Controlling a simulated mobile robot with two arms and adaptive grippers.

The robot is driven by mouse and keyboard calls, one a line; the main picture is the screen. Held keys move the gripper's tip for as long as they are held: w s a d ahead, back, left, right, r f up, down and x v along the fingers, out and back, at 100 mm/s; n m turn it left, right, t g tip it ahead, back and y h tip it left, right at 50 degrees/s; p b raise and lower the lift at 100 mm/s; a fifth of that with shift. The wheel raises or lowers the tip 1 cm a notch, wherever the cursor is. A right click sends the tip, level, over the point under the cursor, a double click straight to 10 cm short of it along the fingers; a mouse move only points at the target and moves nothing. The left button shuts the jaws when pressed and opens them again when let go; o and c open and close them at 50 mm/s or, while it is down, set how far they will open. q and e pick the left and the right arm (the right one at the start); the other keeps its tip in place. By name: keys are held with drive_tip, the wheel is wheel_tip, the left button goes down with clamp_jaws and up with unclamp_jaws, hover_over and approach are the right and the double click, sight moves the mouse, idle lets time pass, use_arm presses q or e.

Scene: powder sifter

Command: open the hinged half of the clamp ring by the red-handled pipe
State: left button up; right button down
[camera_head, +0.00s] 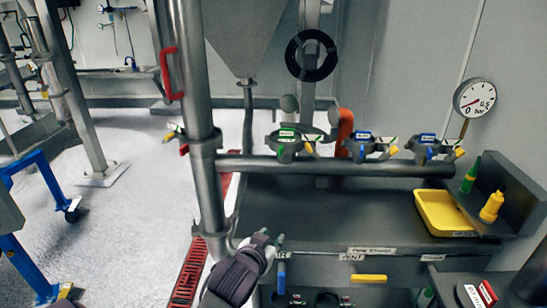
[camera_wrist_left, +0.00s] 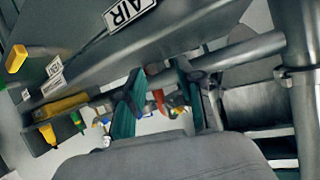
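A thick grey pipe (camera_head: 193,85) with a red handle (camera_head: 169,73) stands upright left of centre in the head view. A clamp ring (camera_head: 206,141) goes around it below the handle, with small yellow and red parts at its left side. I cannot tell whether its hinged half is open. My left gripper (camera_head: 266,239) is low in the head view, below and right of that ring and apart from it. In the left wrist view its two fingers (camera_wrist_left: 154,96) are spread, with nothing seen held between them. My right gripper is not in view.
A horizontal pipe (camera_head: 335,166) crosses above a dark grey bench (camera_head: 330,210). Several clamps with coloured tags, such as the green-tagged one (camera_head: 288,144), sit along it. A yellow tray (camera_head: 421,214) and a yellow bottle (camera_head: 491,207) are at right.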

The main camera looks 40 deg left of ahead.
sight(279, 153)
use_arm(q)
drive_tip(key=w+a+r+n+t+y, duration=0.1)
drive_tip(key=w+a+r+t, duration=0.1)
drive_tip(key=w+a+r, duration=0.3)
drive_tip(key=w+a+r+n+t+y, duration=0.1)
drive_tip(key=w+r+t, duration=0.15)
drive_tip(key=r, duration=0.45)
drive_tip(key=p+x, duration=0.1)
drive_tip(key=x, duration=1.1)
drive_tip(key=shift+a+p, duration=0.2)
drive_tip(key=shift+p, duration=0.2)
drive_tip(key=shift+w+a+f, duration=0.1)
drive_tip(key=shift+w+a, duration=0.05)
drive_tip(key=shift+w, duration=0.25)
clamp_jaws()
